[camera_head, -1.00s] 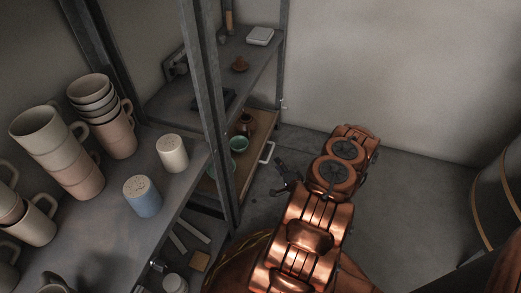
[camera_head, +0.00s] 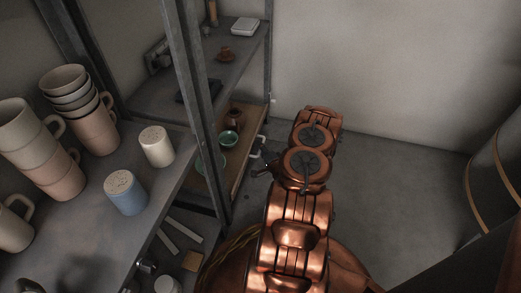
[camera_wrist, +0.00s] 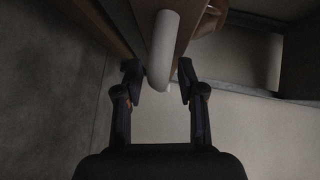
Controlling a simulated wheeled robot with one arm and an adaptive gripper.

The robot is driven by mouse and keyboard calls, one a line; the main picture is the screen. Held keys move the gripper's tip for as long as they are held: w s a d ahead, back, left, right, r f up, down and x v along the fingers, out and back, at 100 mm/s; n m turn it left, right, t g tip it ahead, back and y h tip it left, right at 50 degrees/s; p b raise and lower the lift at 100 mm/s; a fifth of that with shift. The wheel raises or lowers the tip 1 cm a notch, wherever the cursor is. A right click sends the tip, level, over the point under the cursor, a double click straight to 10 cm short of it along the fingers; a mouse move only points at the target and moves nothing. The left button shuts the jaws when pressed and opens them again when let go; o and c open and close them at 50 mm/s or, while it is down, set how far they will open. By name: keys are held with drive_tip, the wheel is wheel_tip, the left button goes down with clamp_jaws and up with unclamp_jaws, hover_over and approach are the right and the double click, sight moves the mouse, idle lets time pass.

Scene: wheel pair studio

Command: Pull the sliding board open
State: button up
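The sliding board (camera_head: 248,130) is a wooden board low in the shelf rack, with bowls on it and a pale bar handle (camera_head: 259,152) along its outer edge. In the wrist view the white handle (camera_wrist: 163,48) runs down between my two fingers, with the board's wood (camera_wrist: 187,22) beside it. My gripper (camera_wrist: 160,76) is open, one fingertip on each side of the handle's near end, and a gap shows on both sides. In the head view my gripper (camera_head: 264,171) is small and dark beside the handle, partly hidden by my arm.
A green bowl (camera_head: 228,138) and a brown jar (camera_head: 234,117) stand on the board. A metal rack post (camera_head: 196,100) rises in front. Stacked mugs (camera_head: 94,122) and a blue shaker (camera_head: 125,193) stand on the near shelf. Floor (camera_head: 390,165) to the right is clear.

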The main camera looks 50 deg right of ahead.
clamp_jaws()
idle(0.7)
